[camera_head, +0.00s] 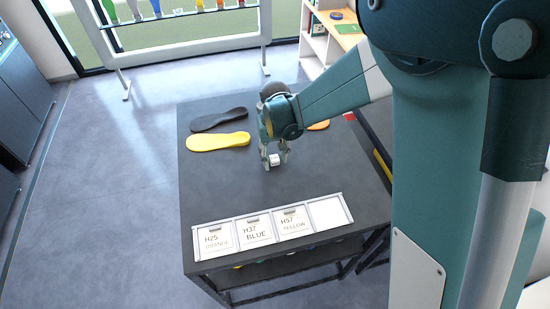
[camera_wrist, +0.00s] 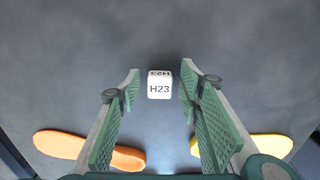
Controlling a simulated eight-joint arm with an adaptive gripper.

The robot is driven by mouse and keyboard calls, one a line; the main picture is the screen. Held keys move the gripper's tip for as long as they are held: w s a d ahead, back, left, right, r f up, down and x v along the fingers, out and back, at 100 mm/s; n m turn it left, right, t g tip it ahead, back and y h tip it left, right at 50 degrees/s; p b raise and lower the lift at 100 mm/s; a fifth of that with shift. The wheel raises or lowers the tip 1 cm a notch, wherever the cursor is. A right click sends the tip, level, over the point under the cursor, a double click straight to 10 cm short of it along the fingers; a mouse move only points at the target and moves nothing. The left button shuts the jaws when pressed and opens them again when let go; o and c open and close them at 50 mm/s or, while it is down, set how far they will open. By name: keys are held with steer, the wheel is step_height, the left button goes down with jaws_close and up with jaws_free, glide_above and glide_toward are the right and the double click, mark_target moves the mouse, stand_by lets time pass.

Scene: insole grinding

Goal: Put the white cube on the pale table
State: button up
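The white cube (camera_wrist: 159,88), marked H23, sits on a dark grey table (camera_head: 250,185); it also shows in the head view (camera_head: 275,160). My gripper (camera_wrist: 160,80) is open, with its two green padded fingers on either side of the cube and a visible gap on each side. In the head view my gripper (camera_head: 274,163) points down over the middle of the table, with the cube between its fingertips. A clearly pale table cannot be made out in either view.
A black insole (camera_head: 218,120), a yellow insole (camera_head: 217,142) and a partly hidden orange insole (camera_head: 319,125) lie on the dark table. A white label tray (camera_head: 272,227) with cards lies along the near edge. A shelf (camera_head: 325,40) stands behind.

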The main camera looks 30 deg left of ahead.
mark_target(276, 160)
steer(key=shift+r, duration=0.2)
step_height(276, 160, up, 12)
stand_by(0.9)
stand_by(0.6)
steer(key=shift+d, duration=0.1)
